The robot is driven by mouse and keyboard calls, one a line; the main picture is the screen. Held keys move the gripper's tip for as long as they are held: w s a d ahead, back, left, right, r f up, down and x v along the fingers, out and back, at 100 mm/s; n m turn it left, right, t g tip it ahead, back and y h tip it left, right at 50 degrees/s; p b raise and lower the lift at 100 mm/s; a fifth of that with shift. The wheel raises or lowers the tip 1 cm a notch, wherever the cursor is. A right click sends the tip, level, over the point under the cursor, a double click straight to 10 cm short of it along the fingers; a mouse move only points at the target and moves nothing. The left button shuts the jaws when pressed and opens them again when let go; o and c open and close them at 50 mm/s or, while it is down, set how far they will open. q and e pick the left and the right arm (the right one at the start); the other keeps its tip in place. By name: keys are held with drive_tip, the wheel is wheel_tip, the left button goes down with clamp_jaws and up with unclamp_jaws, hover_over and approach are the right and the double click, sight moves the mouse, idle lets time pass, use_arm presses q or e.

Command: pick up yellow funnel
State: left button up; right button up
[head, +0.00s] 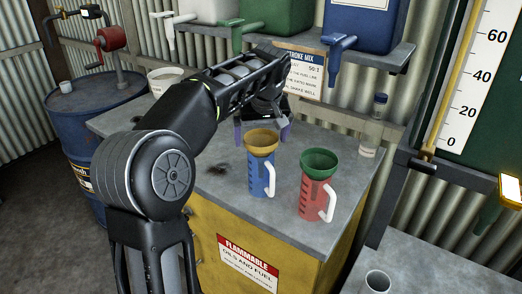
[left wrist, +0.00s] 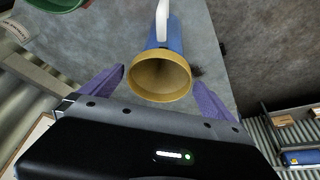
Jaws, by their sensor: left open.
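The yellow funnel (head: 262,140) sits in the top of a blue measuring jug (head: 262,176) with a white handle, on the grey cabinet top. In the left wrist view the funnel (left wrist: 160,77) shows its round rim, with the blue jug (left wrist: 168,36) beyond it. My left gripper (head: 262,132) is just behind the funnel in the head view. Its purple fingers are open, one on each side of the funnel in the left wrist view (left wrist: 162,84), with gaps between. No contact shows. My right gripper is not in view.
A red jug (head: 313,199) with a green funnel (head: 319,163) stands close to the right of the blue jug. A bottle (head: 373,125) stands at the back right. A shelf with containers (head: 365,24) hangs above. A blue drum (head: 92,125) is at left.

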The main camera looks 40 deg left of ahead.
use_arm(q)
drive_tip(key=p+x, duration=0.1)
drive_tip(key=x, duration=0.4)
drive_tip(key=shift+c, duration=0.6)
drive_tip(key=c, duration=1.1)
wheel_tip(320, 180, up, 10)
idle(0.7)
